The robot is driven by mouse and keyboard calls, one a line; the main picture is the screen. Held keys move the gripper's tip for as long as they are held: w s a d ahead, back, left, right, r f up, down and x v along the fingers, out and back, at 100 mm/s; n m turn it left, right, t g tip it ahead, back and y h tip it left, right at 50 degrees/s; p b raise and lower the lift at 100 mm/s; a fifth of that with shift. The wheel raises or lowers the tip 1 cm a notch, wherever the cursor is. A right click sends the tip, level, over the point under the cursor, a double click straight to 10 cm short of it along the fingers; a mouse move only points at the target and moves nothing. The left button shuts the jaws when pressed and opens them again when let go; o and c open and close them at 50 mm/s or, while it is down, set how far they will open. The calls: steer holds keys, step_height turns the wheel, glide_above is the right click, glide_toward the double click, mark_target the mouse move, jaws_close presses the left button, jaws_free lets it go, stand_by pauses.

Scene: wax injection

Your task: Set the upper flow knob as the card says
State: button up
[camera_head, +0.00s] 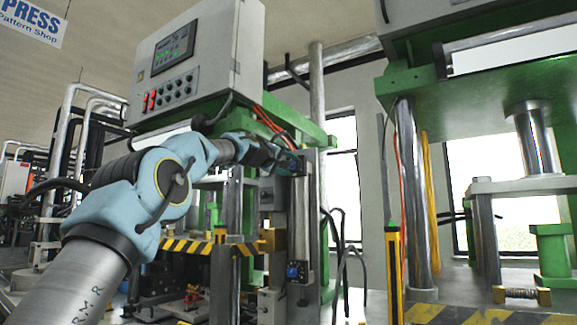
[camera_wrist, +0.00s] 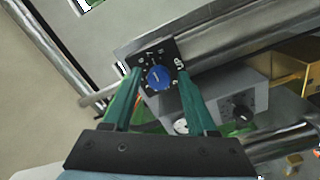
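In the wrist view, a blue knob (camera_wrist: 158,78) with a pale pointer line sits on a black square dial plate (camera_wrist: 166,52) with white numbers around it. My gripper (camera_wrist: 160,84) has two green fingers spread to either side of the knob, with visible gaps between them and it. The fingers overlap the plate's edges; I cannot tell whether they touch it. A lower blue knob (camera_head: 292,271) shows further down the column. I cannot make out a card.
A grey control cabinet (camera_head: 197,58) with a screen and buttons hangs above my arm. In the wrist view, a grey box (camera_wrist: 226,92) with a black knob (camera_wrist: 240,113) and a brass block (camera_wrist: 288,65) are close on the right. A yellow-black striped guard (camera_head: 190,246) runs below my arm.

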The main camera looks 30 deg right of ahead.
steer(key=shift+o, duration=0.3)
steer(key=shift+a, duration=0.1)
steer(key=b+v, duration=0.7)
steer(key=v, duration=0.3)
steer(key=shift+s+a, duration=0.2)
steer(key=shift+a, duration=0.1)
